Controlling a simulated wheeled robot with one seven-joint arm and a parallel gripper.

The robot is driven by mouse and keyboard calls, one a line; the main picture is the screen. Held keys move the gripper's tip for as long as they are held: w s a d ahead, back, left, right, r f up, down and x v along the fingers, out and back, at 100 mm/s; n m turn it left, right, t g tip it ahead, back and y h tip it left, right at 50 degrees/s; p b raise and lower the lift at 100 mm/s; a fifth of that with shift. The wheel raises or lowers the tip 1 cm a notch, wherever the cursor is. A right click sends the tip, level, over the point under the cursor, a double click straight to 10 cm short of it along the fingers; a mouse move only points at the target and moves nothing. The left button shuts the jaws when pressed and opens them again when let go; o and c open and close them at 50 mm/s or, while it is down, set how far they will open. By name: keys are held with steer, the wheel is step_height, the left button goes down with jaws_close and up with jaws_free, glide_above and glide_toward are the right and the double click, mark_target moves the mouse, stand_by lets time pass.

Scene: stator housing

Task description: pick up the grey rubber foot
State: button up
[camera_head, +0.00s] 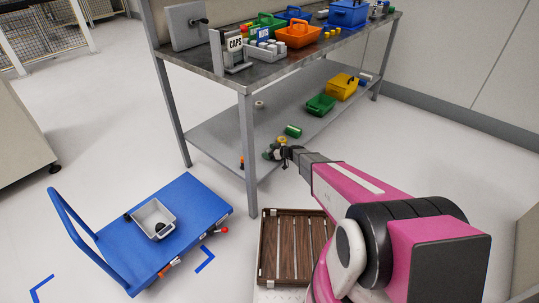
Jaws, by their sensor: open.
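My gripper (271,153) is small and dark in the head view, at the end of my pink and grey arm. It is open and over the left front part of the table's lower shelf (222,127). I cannot make out a grey rubber foot for certain. Small yellowish and dark items (281,140) lie close behind the gripper, partly hidden by it; I cannot tell whether they touch it.
A green cylinder (293,131), a pale ring (259,104), a green bin (321,104) and a yellow bin (342,87) are on the lower shelf. The table leg (248,150) stands left of my gripper. A blue cart (190,207) carries a grey bin (153,208).

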steer(key=c, duration=1)
steer(key=shift+o, duration=0.2)
